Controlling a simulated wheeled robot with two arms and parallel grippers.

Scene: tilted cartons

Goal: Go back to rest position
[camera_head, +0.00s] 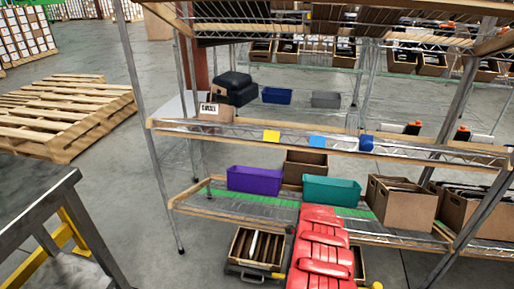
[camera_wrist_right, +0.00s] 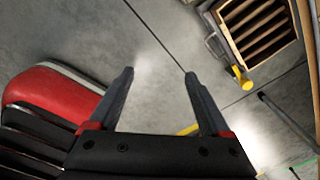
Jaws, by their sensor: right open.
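My right gripper (camera_wrist_right: 159,73) is open and empty in the right wrist view, its two dark fingers apart above bare grey floor. Nothing lies between the fingertips. Neither gripper shows in the head view. The cartons on the wire rack there include an open brown carton (camera_head: 403,204) at the right of the lower shelf and another brown carton (camera_head: 305,167) behind the bins. A small labelled carton (camera_head: 215,112) stands on the middle shelf near black cases.
The rack's lower shelf holds a purple bin (camera_head: 254,181) and a teal bin (camera_head: 331,190). A crate (camera_head: 241,246) sits on the floor below; a slatted crate shows in the wrist view (camera_wrist_right: 258,28). Wooden pallets (camera_head: 65,113) lie left, with open floor between.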

